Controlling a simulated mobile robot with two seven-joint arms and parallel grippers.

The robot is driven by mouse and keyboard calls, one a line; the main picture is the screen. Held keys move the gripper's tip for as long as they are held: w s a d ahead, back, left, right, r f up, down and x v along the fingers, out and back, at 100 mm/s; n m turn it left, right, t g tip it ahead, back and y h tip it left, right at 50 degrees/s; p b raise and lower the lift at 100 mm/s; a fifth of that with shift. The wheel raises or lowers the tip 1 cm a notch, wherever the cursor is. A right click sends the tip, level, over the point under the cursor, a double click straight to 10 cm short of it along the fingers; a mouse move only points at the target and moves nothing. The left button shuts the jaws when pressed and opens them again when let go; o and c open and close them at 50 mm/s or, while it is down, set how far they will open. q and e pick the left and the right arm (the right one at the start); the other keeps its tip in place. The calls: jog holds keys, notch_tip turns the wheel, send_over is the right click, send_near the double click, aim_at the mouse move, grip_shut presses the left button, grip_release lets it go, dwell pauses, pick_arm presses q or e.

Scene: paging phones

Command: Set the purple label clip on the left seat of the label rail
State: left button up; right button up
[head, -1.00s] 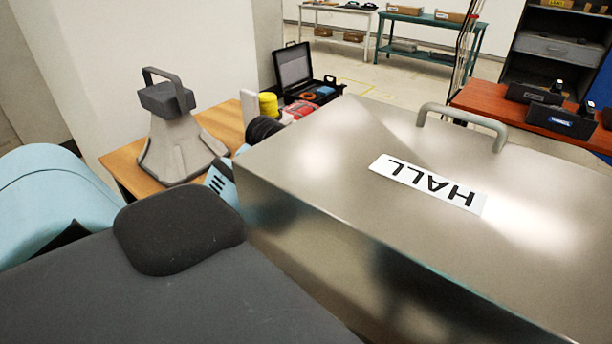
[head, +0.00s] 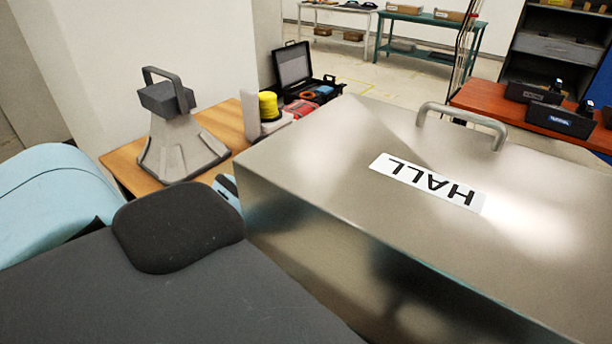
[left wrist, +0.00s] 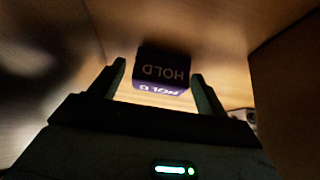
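The purple label clip (left wrist: 162,70) shows in the left wrist view as a small dark purple block with HOLD in pale letters on two faces. My left gripper (left wrist: 158,76) has its two fingers on either side of it. The fingers look apart, with a narrow gap at the clip's left side, so the clip does not look gripped. My right gripper is not in view. I cannot make out the label rail.
Wooden surfaces, including a dark panel (left wrist: 290,95) at right, closely surround the left gripper. In the head view, a large metal box (head: 330,170) marked HALL fills the right.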

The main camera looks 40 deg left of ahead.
pick_arm(q)
jog(key=shift+s+r, duration=0.15)
jog(key=shift+r, duration=0.35)
jog(key=v, duration=1.1)
jog(key=shift+o, duration=0.4)
jog(key=shift+d+r, duration=0.1)
